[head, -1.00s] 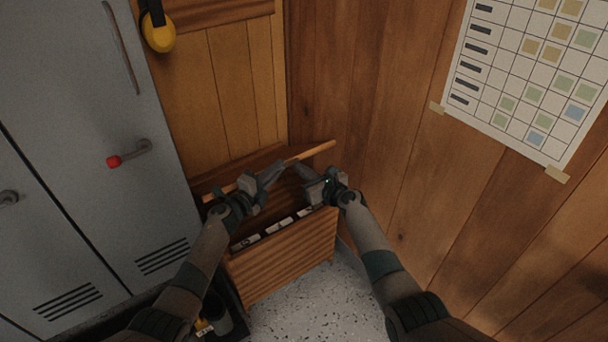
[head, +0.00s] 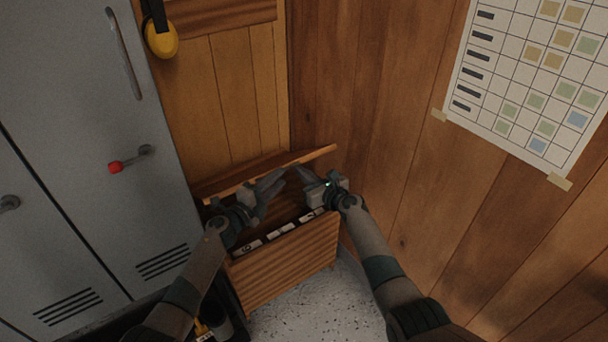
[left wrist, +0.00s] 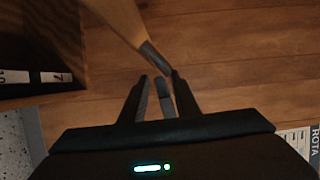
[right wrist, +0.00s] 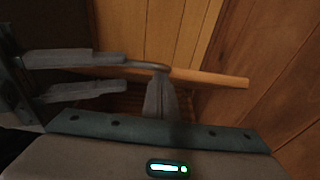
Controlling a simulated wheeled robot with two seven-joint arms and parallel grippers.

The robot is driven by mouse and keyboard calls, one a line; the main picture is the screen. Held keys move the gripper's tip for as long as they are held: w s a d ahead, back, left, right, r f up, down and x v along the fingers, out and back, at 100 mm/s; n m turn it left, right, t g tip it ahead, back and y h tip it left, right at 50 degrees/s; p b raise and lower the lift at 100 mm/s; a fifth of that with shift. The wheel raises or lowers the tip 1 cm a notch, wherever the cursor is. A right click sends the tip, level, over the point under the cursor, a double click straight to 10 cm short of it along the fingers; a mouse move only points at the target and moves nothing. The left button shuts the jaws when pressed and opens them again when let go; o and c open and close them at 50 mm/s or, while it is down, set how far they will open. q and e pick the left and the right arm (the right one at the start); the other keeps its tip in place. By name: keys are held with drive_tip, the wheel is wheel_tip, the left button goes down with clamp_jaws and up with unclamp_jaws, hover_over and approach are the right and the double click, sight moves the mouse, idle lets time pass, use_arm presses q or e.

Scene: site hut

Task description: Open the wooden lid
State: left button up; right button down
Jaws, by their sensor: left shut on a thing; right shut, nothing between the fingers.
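The wooden lid (head: 309,155) of the slatted wooden box (head: 285,265) stands raised at the back, leaving the box open at the front. My left gripper (head: 270,186) is at the lid's front edge. In the left wrist view its fingers (left wrist: 161,82) are closed around a grey bar (left wrist: 155,58) at the lid's edge, which looks like its handle. My right gripper (head: 298,174) is beside it, over the box opening. Its fingers (right wrist: 160,95) are shut and empty, close to the lid's edge (right wrist: 215,78); I cannot tell whether they touch it.
Several labelled dividers (head: 281,229) show inside the box. Grey lockers (head: 85,130) stand close on the left, and a wood-panelled wall (head: 410,180) on the right. A dark container (head: 218,325) sits beside the box. The speckled floor (head: 320,300) in front is clear.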

use_arm(q)
drive_tip(key=v, duration=1)
drive_tip(key=shift+a+f, duration=0.15)
drive_tip(key=shift+a, duration=0.05)
drive_tip(key=shift+w, duration=0.1)
drive_tip(key=s+a+f+n+g+y, duration=0.1)
drive_tip(key=s+a+f+n+y, duration=0.2)
drive_tip(key=s+f+n, duration=0.35)
drive_tip(key=s+a+f+n+g+y, duration=0.2)
drive_tip(key=s+a+f+n+y, duration=0.15)
drive_tip(key=s+f, duration=0.55)
drive_tip(key=s+a+f+n+g+y, duration=0.1)
drive_tip(key=s+a+f+n+y, duration=0.35)
drive_tip(key=f, duration=0.65)
drive_tip(key=s+d+f+n+g, duration=0.1)
drive_tip(key=s+f+n+g, duration=0.1)
drive_tip(key=s, duration=0.7)
drive_tip(key=s+d+f+n+g+h, duration=0.1)
drive_tip(key=s+d+f+n+g, duration=0.1)
drive_tip(key=s+f, duration=0.5)
drive_tip(key=s+d+f+n+g+h, duration=0.1)
drive_tip(key=s+d+f+n+g, duration=0.1)
drive_tip(key=s, duration=1)
wheel_tip(320, 180, down, 3)
drive_tip(key=n+g, duration=0.1)
drive_tip(key=g, duration=0.1)
drive_tip(key=shift+s+g, duration=0.15)
drive_tip(key=shift+g, duration=0.15)
drive_tip(key=shift+n+p, duration=0.25)
drive_tip(key=shift+p, duration=0.05)
